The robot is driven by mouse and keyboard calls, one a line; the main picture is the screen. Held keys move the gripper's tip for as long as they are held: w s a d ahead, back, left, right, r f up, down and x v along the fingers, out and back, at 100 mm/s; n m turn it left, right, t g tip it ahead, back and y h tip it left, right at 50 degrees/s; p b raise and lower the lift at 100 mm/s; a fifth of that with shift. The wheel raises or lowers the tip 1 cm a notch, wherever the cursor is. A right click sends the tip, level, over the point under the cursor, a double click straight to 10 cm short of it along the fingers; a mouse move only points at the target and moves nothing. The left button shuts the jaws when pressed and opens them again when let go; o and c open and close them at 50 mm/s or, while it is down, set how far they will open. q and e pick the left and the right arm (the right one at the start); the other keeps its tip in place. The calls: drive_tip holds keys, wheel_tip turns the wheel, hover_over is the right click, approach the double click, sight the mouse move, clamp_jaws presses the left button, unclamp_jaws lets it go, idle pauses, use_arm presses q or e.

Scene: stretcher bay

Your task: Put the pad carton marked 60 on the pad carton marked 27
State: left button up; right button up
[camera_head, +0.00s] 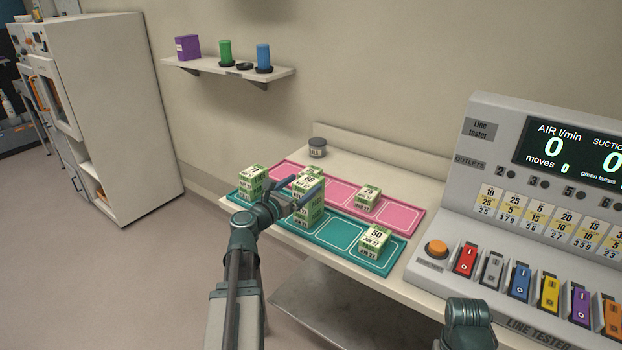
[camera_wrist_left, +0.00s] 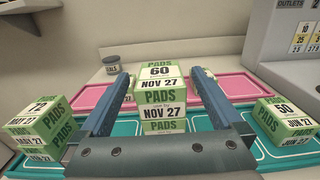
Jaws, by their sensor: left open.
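The pad carton marked 60 (camera_wrist_left: 160,72) is white and green and tops a stack in the middle of the teal tray. In the head view this carton (camera_head: 308,180) is partly covered by my left gripper (camera_head: 297,190). In the left wrist view the open fingers of my left gripper (camera_wrist_left: 163,95) stand on either side of the carton, with gaps showing. Another carton (camera_wrist_left: 163,127) lies under it. I cannot tell which carton is marked 27.
A carton marked 72 (camera_wrist_left: 40,117) stands at the left of the teal tray (camera_head: 335,233), one marked 50 (camera_head: 375,237) at its right. The pink tray (camera_head: 404,216) lies behind. A grey jar (camera_head: 317,148) stands at the back; the line tester (camera_head: 495,160) is at the right.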

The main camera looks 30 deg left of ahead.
use_arm(q)
drive_tip(key=s, duration=0.5)
drive_tip(key=shift+s+a, duration=0.15)
drive_tip(key=shift+a, duration=0.1)
idle(0.3)
